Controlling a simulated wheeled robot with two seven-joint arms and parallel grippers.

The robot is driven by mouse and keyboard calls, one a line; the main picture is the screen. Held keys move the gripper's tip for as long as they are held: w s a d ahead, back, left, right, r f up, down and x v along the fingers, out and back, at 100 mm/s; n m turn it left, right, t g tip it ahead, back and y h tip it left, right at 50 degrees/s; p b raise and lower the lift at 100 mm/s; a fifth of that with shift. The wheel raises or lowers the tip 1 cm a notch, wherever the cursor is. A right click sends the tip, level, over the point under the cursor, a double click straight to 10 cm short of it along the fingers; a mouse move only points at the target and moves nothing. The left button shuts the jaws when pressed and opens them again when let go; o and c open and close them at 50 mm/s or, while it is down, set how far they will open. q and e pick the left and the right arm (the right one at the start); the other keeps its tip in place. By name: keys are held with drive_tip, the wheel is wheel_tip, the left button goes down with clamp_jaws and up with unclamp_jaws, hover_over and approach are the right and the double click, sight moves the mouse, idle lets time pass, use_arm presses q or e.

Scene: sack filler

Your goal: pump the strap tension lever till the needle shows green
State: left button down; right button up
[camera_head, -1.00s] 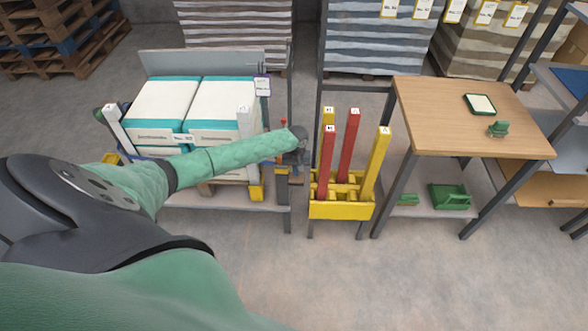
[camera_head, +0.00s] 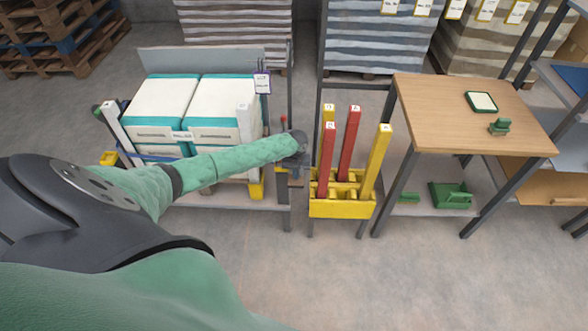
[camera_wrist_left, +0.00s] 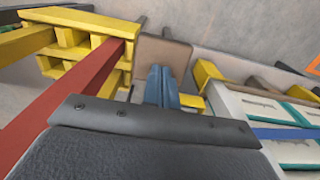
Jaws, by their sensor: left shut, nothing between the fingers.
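My left gripper (camera_head: 296,174) is by the post at the right end of the sack stand, below my dark wrist. In the left wrist view its two blue-grey fingers (camera_wrist_left: 162,88) lie side by side, shut with nothing between them. A small red-tipped part (camera_head: 284,119), perhaps the tension lever, stands just behind my wrist; its lower part is hidden. A blue strap (camera_head: 150,155) runs low along the sacks, and it also shows in the left wrist view (camera_wrist_left: 290,133). I cannot make out the gauge needle. My right gripper is not in view.
White and teal sacks (camera_head: 160,103) stand on the left between white corner posts (camera_head: 118,128). A yellow rack (camera_head: 342,208) with red and yellow bars is close right of my gripper. A wooden table (camera_head: 450,115) stands further right. The floor in front is clear.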

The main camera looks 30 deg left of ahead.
sight(296, 181)
use_arm(q)
drive_tip(key=shift+f, duration=0.9)
drive_tip(key=shift+f+b, duration=0.4)
drive_tip(key=shift+b, duration=0.05)
drive_tip(key=shift+f+b, duration=0.65)
drive_tip(key=shift+f, duration=0.85)
drive_tip(key=shift+r, duration=0.35)
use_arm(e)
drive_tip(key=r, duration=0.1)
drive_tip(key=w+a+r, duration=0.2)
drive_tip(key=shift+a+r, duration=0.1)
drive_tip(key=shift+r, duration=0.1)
